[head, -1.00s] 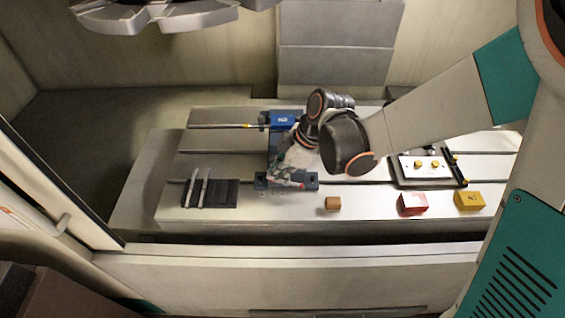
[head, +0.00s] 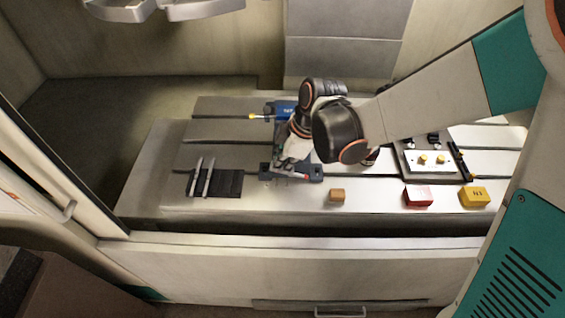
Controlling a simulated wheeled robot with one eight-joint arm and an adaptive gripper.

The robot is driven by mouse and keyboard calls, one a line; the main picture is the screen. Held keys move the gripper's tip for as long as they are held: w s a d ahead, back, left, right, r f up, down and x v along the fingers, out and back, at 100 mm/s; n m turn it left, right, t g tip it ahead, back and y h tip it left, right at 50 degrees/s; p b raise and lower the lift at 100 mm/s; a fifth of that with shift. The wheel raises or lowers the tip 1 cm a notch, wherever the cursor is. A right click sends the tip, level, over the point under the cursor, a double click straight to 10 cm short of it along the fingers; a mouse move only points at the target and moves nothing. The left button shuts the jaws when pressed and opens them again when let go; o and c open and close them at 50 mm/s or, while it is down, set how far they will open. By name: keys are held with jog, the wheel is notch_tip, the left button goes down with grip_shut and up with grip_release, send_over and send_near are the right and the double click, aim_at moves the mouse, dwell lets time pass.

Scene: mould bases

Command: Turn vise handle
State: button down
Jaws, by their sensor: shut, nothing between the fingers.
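The blue vise (head: 285,107) stands on the slotted table, its back end behind my arm and its dark blue front base (head: 312,170) showing beside my gripper. A short rod with a yellow end (head: 252,117) sticks out to the left of the vise's back part; I cannot tell whether this is the handle. My gripper (head: 281,168) points down over the front of the vise, shut and empty. My arm hides the vise's middle, and contact between fingers and vise cannot be made out.
A dark block with two light bars (head: 215,183) lies left of the vise. A small orange-brown block (head: 337,195), a red box (head: 418,195) and a yellow box (head: 474,196) line the front. The table's left end is clear.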

jog(key=shift+a+f+h, duration=0.25)
jog(key=shift+a+h, duration=0.1)
jog(key=shift+h, duration=0.55)
jog(key=shift+a+f+h, duration=0.15)
jog(key=shift+a+h, duration=0.05)
jog(key=shift+h, duration=0.2)
jog(key=shift+a+f+h+b, duration=0.2)
jog(key=shift+f+h+b, duration=0.1)
jog(key=shift+h, duration=0.3)
jog(key=shift+a+f+h+b, duration=0.15)
jog(key=shift+h+b, duration=0.15)
jog(key=shift+h, duration=0.3)
jog(key=shift+a+f+b, duration=0.2)
jog(key=shift+f+b, duration=0.2)
jog(key=shift+s+a+f+b, duration=0.1)
jog(key=shift+a+f+b, duration=0.15)
jog(key=shift+f+b, duration=1.25)
jog(key=shift+f, duration=0.3)
jog(key=shift+d+f, duration=0.1)
